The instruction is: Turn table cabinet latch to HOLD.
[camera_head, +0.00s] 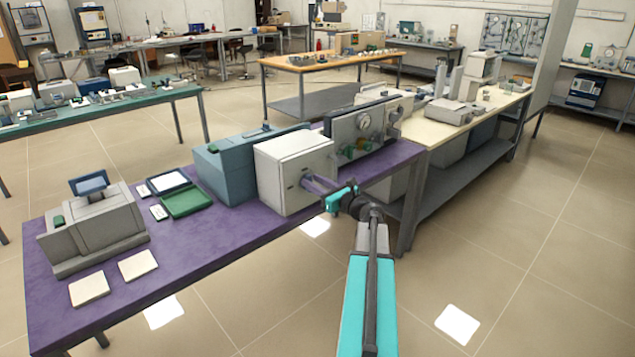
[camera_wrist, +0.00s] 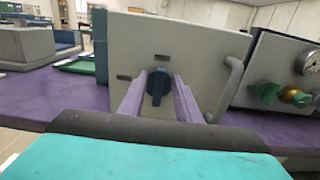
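The table cabinet (camera_head: 280,170) is a pale grey box on the purple table; its front face (camera_wrist: 205,55) fills the middle of the wrist view. The latch (camera_wrist: 158,84) is a dark blue knob on that face, its grip bar about upright. Small dark plates (camera_wrist: 162,57) sit above and left of it; their lettering is too small to read. My gripper (camera_head: 311,183) reaches the cabinet front. In the wrist view its two purple fingers (camera_wrist: 160,90) stand apart on either side of the latch, apparently open. Contact is not clear.
A curved door handle (camera_wrist: 231,88) stands out right of the latch. A panel with a gauge and green knobs (camera_head: 362,130) stands right of the cabinet, a blue box (camera_head: 225,172) left.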

